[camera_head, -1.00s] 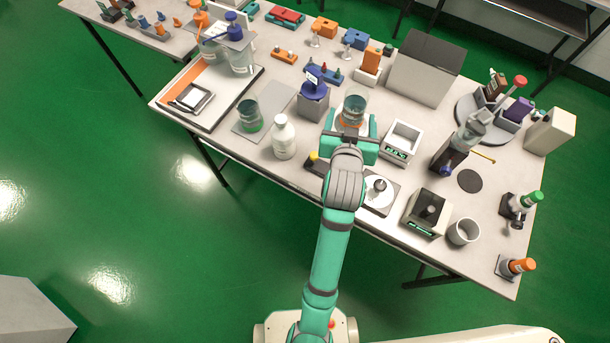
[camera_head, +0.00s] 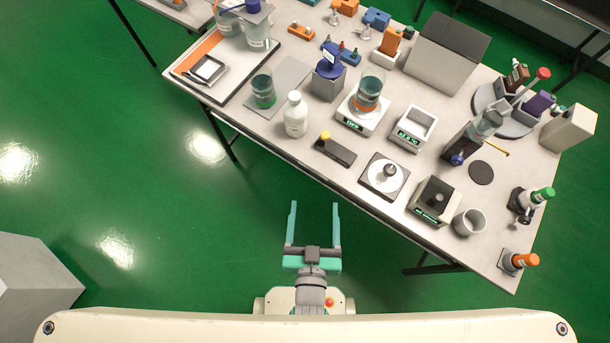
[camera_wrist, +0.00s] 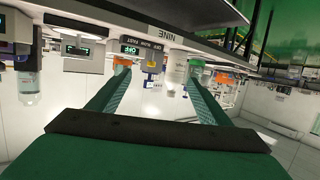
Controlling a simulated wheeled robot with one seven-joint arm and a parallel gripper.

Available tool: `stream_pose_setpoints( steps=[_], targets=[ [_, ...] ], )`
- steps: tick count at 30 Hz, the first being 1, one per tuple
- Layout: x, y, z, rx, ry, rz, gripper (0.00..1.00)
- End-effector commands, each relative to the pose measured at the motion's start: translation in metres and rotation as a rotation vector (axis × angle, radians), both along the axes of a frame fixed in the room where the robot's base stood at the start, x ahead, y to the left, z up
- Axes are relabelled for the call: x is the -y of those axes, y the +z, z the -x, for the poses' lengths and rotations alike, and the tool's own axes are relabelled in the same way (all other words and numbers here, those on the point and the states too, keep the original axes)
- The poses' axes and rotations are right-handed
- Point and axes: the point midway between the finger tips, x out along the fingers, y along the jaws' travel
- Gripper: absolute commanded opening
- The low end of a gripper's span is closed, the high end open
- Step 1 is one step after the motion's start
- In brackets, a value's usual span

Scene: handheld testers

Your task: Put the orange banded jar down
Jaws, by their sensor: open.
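The orange banded jar (camera_head: 368,94) is a clear glass jar with dark liquid and an orange band near its base. It stands upright on a white balance with a green display (camera_head: 350,122) near the middle of the bench. My gripper (camera_head: 314,205) is open and empty, its two fingers apart. It is off the front edge of the bench, over the floor and well clear of the jar. In the wrist view the spread fingers (camera_wrist: 160,75) show with nothing held between them.
A similar jar with a green band (camera_head: 263,92) stands on a grey mat to the left. A white bottle (camera_head: 296,115) and a dark device with a yellow knob (camera_head: 335,149) are near the front edge. Other balances stand to the right. The floor around my gripper is clear.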

Motion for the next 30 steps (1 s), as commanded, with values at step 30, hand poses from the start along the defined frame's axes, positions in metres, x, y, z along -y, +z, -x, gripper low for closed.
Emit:
stream_pose_setpoints(
  steps=[30],
  targets=[
    [-0.023, 0.027, 0.083, 0.035, 0.051, -0.017, 0.72]
  ],
)
